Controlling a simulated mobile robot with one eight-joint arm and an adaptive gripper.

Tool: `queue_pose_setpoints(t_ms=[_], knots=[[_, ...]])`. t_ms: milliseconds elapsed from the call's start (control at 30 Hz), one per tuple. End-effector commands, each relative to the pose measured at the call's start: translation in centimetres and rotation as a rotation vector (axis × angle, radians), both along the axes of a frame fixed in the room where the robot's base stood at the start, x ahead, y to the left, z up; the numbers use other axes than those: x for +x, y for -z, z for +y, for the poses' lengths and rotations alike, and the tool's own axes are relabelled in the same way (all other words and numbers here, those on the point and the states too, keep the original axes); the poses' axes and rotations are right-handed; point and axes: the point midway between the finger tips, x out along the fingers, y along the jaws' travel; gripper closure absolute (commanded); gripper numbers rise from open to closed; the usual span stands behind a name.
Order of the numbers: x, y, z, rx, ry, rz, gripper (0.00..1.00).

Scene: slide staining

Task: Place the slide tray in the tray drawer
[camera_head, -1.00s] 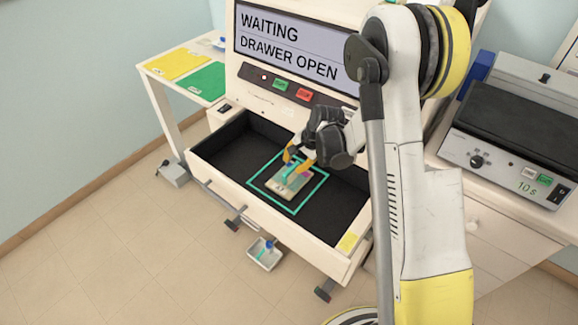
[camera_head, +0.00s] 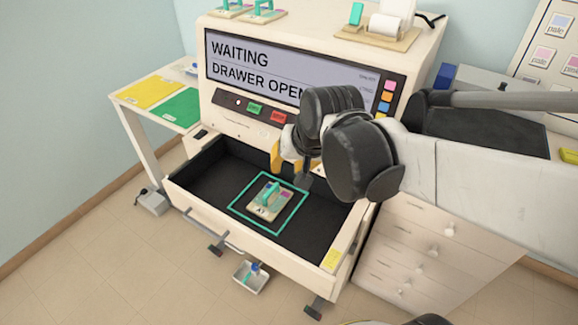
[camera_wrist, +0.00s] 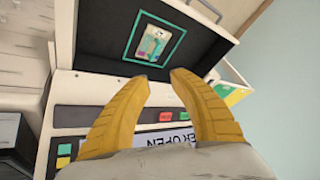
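The slide tray (camera_head: 268,202) lies flat in the open tray drawer (camera_head: 210,186), inside a teal square outline on the dark drawer floor. It is a pale tray with a teal upright handle and small coloured slides. In the wrist view the tray (camera_wrist: 153,44) lies within the same outline, beyond my fingertips. My gripper (camera_head: 288,160) is above the back of the drawer, apart from the tray. In the wrist view its yellow fingers (camera_wrist: 160,80) are spread with nothing between them.
The machine's screen (camera_head: 265,65) reads "WAITING DRAWER OPEN", partly covered by my arm. Green (camera_head: 254,109) and red (camera_head: 279,117) buttons sit below it. A side table with yellow and green mats (camera_head: 180,108) stands left.

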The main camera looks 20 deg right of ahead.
Motion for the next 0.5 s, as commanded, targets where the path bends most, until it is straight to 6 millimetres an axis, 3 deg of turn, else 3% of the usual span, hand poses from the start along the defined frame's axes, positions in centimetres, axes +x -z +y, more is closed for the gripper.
queue_pose_setpoints(t_ms=[33, 200, 333, 500], knots=[[-2.1, -0.5, 0.2, -0.034, -0.041, -0.018, 0.73], [-6.8, -1.3, 0.3, -0.147, -0.165, -0.075, 0.73], [-8.8, -1.2, 0.2, -0.200, -0.222, -0.100, 0.73], [-9.6, -1.1, 0.2, -0.226, -0.247, -0.112, 0.73]])
